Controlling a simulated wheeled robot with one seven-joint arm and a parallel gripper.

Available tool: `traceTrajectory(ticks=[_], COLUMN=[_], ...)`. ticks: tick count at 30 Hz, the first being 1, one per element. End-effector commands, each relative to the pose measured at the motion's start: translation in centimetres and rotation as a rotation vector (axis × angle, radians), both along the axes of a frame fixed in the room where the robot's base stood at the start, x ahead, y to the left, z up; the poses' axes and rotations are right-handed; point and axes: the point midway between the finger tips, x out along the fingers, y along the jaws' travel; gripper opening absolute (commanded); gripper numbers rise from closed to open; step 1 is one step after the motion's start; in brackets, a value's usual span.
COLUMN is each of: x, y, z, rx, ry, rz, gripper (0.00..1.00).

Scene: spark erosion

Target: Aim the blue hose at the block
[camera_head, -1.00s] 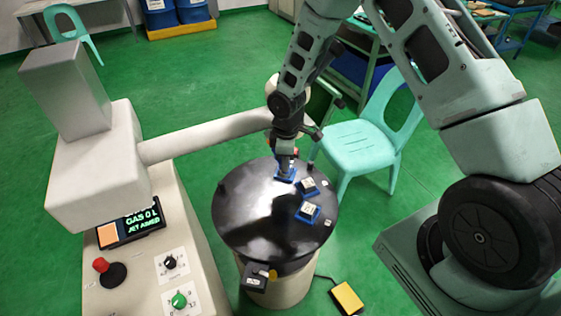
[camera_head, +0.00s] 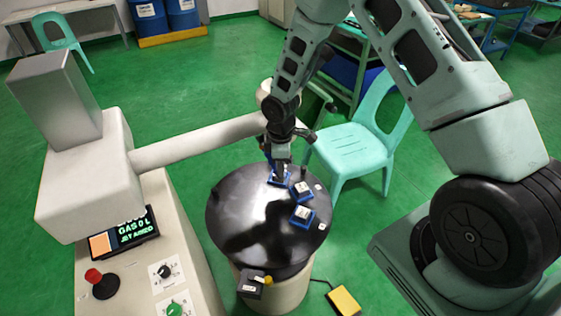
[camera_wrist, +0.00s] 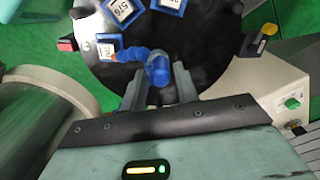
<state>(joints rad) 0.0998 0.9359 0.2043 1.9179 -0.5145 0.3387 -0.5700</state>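The blue hose (camera_wrist: 158,68) is a short segmented bent tube in the wrist view. It lies between the two fingers of my gripper (camera_wrist: 160,82); I cannot tell whether both fingers press on it. One hose end reaches left toward a blue-framed block with a white label (camera_wrist: 107,47). My gripper (camera_head: 282,168) points down at the far part of the round black table (camera_head: 235,215) in the head view, where the hose is mostly hidden. Two other labelled blue-framed blocks, one (camera_head: 301,190) and another (camera_head: 302,216), sit to its right.
A beige machine arm (camera_head: 200,142) reaches over the table from the left. Its screen (camera_head: 135,228) shows green text that seems to read "JET AIMED". A turquoise chair (camera_head: 350,150) stands close behind right. A yellow pedal (camera_head: 344,300) lies on the floor.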

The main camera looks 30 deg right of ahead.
Motion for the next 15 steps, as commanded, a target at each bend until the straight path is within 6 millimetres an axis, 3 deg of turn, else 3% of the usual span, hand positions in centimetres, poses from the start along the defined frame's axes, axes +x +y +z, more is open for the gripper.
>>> traceTrajectory(ticks=[8, 15], x=[0.1, 0.1], y=[0.0, -0.1], z=[2.5, 8.0], rx=[0.0, 0.0], ry=[-0.004, -0.007], rz=[-0.002, -0.001], gripper=[0.31, 0.31])
